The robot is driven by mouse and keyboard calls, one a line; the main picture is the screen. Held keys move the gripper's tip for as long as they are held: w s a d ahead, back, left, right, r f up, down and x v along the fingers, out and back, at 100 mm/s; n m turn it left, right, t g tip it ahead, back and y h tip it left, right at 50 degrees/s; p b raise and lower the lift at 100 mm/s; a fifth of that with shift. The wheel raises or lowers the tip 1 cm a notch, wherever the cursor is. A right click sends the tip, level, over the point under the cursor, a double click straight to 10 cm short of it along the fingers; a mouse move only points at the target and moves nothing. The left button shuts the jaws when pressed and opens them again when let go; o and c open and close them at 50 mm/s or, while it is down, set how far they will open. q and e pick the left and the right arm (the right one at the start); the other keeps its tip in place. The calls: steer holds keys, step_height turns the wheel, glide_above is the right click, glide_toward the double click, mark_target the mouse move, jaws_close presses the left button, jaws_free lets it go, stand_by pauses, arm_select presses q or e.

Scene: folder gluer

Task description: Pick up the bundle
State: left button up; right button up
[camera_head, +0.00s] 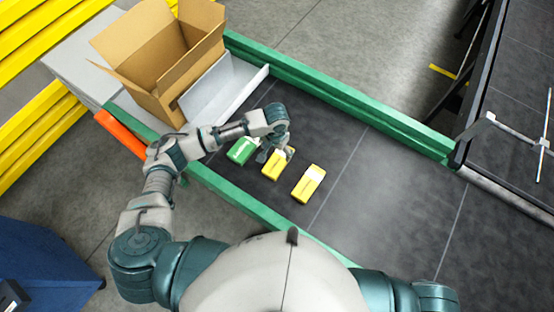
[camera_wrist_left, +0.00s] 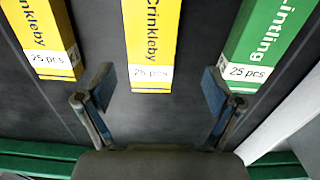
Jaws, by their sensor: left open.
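Three bundles lie apart on the dark belt. A yellow bundle (camera_head: 308,183) lies to the right, a second yellow bundle (camera_head: 275,165) is in the middle, and a green bundle (camera_head: 241,150) is to the left. My left gripper (camera_head: 276,152) is over the middle one and partly covers it. In the left wrist view, my left gripper (camera_wrist_left: 155,95) is open and empty. The middle bundle, marked "Crinkleby" (camera_wrist_left: 150,40), is in line between its fingers, with the "Lintling" green bundle (camera_wrist_left: 268,40) at right and the other yellow bundle (camera_wrist_left: 45,35) at left. My right gripper is out of view.
An open cardboard box (camera_head: 160,55) stands at the belt's upper left end, beside a white angled plate (camera_head: 225,90). Green rails (camera_head: 340,95) edge the belt. The belt right of the bundles is clear. A dark conveyor (camera_head: 520,100) stands at the far right.

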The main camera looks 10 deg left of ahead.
mark_target(279, 160)
arm_select(q)
steer(key=shift+f, duration=0.35)
steer(key=shift+s+d+f, duration=0.1)
steer(key=shift+d+f, duration=0.1)
steer(key=f, duration=0.2)
steer(key=d+f, duration=0.1)
steer(key=f, duration=0.1)
steer(key=shift+s+d+f, duration=0.15)
steer(key=shift+f, duration=0.25)
steer(key=shift+a, duration=0.6)
steer(key=c, duration=1.3)
steer(key=shift+d, duration=0.35)
